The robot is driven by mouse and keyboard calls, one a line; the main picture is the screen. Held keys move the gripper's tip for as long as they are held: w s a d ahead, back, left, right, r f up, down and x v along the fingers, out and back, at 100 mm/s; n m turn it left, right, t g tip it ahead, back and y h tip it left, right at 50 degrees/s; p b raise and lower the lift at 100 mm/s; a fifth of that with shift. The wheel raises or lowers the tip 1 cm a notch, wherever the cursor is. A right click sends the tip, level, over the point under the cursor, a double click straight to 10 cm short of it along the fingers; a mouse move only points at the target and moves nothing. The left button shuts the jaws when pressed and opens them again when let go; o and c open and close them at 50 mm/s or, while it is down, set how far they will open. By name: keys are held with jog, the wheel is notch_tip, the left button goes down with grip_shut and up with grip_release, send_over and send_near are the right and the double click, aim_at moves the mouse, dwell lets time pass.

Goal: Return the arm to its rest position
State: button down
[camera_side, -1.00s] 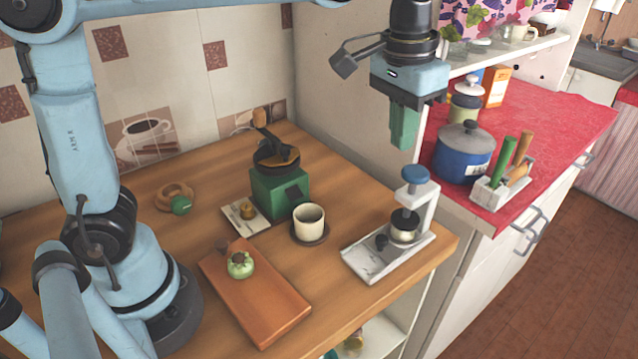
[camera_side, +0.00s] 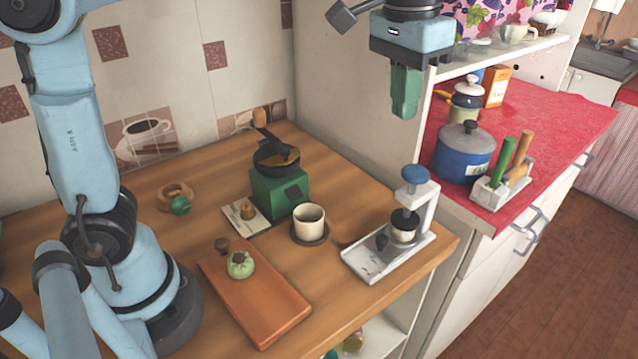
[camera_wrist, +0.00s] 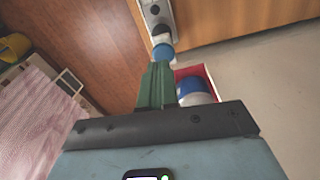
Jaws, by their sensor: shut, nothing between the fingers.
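My gripper (camera_side: 405,112) hangs high in the air with its green fingers pointing down. It is shut and empty, above the right end of the wooden counter (camera_side: 345,180) and in front of the pale wall. In the wrist view the fingers (camera_wrist: 157,72) are together. Nothing touches them.
Below stand a white press with a blue knob (camera_side: 415,176), a cup (camera_side: 309,217) on a dark saucer, a green grinder (camera_side: 280,190) and an orange board (camera_side: 260,300) bearing a green pot (camera_side: 240,265). A blue pot (camera_side: 463,155) stands on the red counter (camera_side: 580,115), near a shelf (camera_side: 500,52).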

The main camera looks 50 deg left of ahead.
jog(key=s+a+f+t, duration=0.3)
jog(key=s+a+f, duration=0.1)
jog(key=a+f, duration=0.2)
jog(key=s+a+f+n+t, duration=0.1)
jog(key=s+a+f+t, duration=0.2)
jog(key=s+a+f, duration=0.2)
notch_tip(320, 180, down, 3)
jog(key=shift+s+a, duration=0.25)
jog(key=shift+a, duration=0.2)
